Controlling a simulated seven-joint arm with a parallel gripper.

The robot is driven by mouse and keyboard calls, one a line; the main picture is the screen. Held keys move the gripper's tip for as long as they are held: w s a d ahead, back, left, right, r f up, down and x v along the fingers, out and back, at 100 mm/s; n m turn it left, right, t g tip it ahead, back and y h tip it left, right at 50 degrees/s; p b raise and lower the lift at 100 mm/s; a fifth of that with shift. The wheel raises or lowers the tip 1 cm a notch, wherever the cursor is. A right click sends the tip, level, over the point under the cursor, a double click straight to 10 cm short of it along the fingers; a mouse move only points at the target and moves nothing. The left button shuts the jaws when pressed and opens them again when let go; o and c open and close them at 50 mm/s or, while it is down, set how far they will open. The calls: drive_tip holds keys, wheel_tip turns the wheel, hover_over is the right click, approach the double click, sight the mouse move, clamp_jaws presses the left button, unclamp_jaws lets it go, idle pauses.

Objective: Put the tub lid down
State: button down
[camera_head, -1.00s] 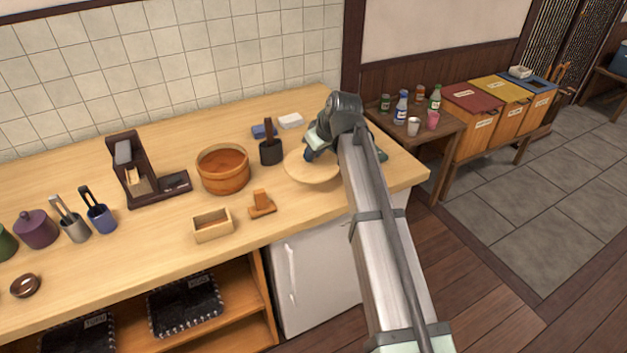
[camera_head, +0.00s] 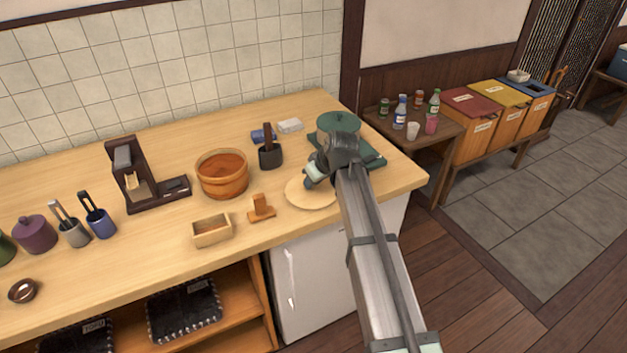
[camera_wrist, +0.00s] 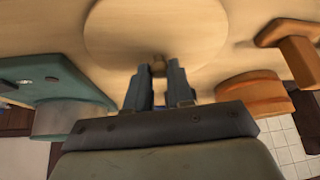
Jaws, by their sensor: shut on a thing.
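The tub lid (camera_head: 312,194) is a pale round wooden disc at the front right of the counter. It also shows in the wrist view (camera_wrist: 125,28), below my fingers. My gripper (camera_head: 311,182) is shut on the lid's small wooden knob, which shows between the fingertips in the wrist view (camera_wrist: 158,68). The lid looks flat and level, close to the counter top; I cannot tell whether it touches. The open wooden tub (camera_head: 222,179) stands to the left with a brown inside.
A small wooden stand (camera_head: 261,208) and an open wooden box (camera_head: 212,234) are left of the lid. A dark holder (camera_head: 270,157) stands behind it. A green lidded pot (camera_head: 338,122) on a green base is behind my wrist. The counter's front edge is near the lid.

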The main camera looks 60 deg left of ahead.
drive_tip(key=shift+f, duration=0.1)
drive_tip(key=c, duration=1)
unclamp_jaws()
drive_tip(key=v, duration=1.2)
